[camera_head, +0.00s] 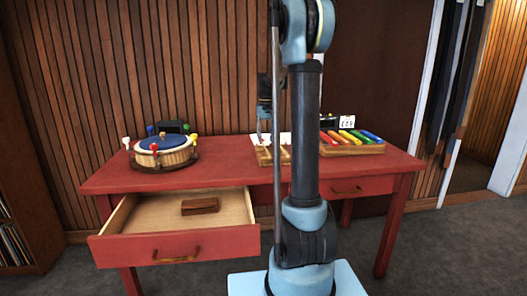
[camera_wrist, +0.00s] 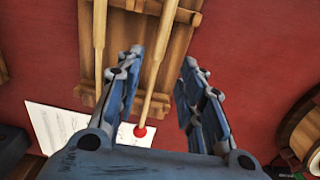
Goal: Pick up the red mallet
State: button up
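The red mallet in the wrist view has a small red ball head (camera_wrist: 140,131) and a pale wooden stick (camera_wrist: 157,75). It lies on a slatted wooden rack (camera_wrist: 124,55), with its head past the rack's lower edge. My gripper (camera_wrist: 163,60) is open; its two blue-grey fingers are on either side of the stick in the picture, the left one closer to it. I cannot tell the height gap. In the head view my gripper (camera_head: 264,135) hangs over the rack (camera_head: 264,158) on the red table (camera_head: 210,177); the mallet cannot be made out there.
A second pale stick (camera_wrist: 100,35) lies left of the mallet. A white sheet (camera_wrist: 52,125) lies by the rack. On the table stand a blue-topped drum (camera_head: 165,147) at left and coloured bars (camera_head: 352,138) at right. An open drawer (camera_head: 150,214) holds a brown block (camera_head: 200,206).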

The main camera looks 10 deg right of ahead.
aim_at(267, 150)
jog(key=shift+s+d+f, duration=0.1)
jog(key=shift+s+f, duration=0.05)
jog(key=shift+f, duration=1.2)
jog(key=shift+s+d+f, duration=0.1)
jog(key=shift+s+f, duration=0.05)
jog(key=shift+f, duration=1.2)
grip_shut()
